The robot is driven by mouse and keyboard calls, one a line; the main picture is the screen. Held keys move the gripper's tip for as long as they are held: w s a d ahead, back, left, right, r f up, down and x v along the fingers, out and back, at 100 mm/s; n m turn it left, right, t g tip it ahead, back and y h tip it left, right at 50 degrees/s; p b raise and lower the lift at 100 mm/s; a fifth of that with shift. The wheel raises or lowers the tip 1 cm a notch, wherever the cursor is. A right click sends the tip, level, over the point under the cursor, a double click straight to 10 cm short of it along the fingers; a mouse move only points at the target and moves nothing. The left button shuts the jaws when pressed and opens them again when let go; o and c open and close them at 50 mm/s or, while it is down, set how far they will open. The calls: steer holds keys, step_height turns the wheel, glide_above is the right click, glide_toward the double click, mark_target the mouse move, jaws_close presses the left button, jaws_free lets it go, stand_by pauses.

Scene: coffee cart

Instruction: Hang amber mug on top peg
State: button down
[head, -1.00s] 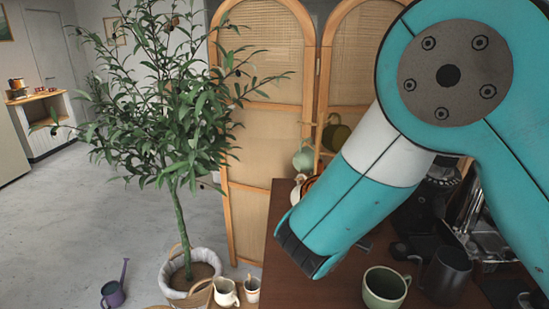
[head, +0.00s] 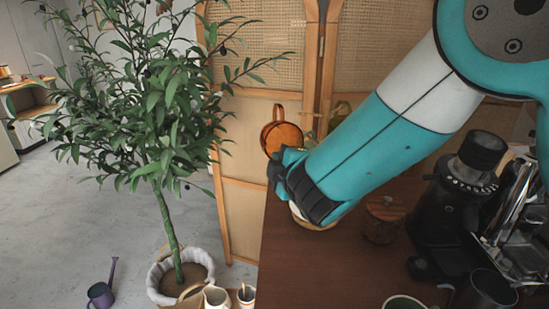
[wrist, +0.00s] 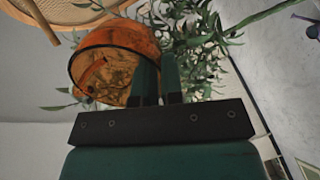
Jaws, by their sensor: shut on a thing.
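The amber mug (head: 284,140) is in the air at the left end of my arm in the head view, in front of the woven screen, with a loop at its top. My gripper (wrist: 158,78) is shut on it. In the wrist view the translucent orange mug (wrist: 103,68) is at the left of the fingers and partly behind them. The fingers' exact grip on the mug is hard to see. An olive-green mug (head: 341,110) shows partly above my arm. My arm hides most of the area below it, and I cannot make out the top peg clearly.
The dark wooden counter (head: 300,270) has bare room at its front left. A lidded brown jar (head: 384,220), a black grinder (head: 460,205) and a dark pitcher (head: 487,290) stand to the right. A potted tree (head: 165,130) is at the left.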

steer(key=shift+w+d+p, duration=0.45)
steer(key=shift+d+p, duration=0.15)
steer(key=shift+d, duration=0.1)
steer(key=shift+w+d+p, duration=0.45)
steer(key=shift+d+p, duration=0.15)
steer(key=shift+d, duration=0.1)
steer(key=d+p, duration=0.1)
steer(key=w+d+f+p, duration=0.2)
steer(key=shift+d, duration=0.1)
steer(key=shift+r, duration=0.1)
steer(key=c, duration=1.2)
jaws_free()
steer(key=shift+o, duration=0.2)
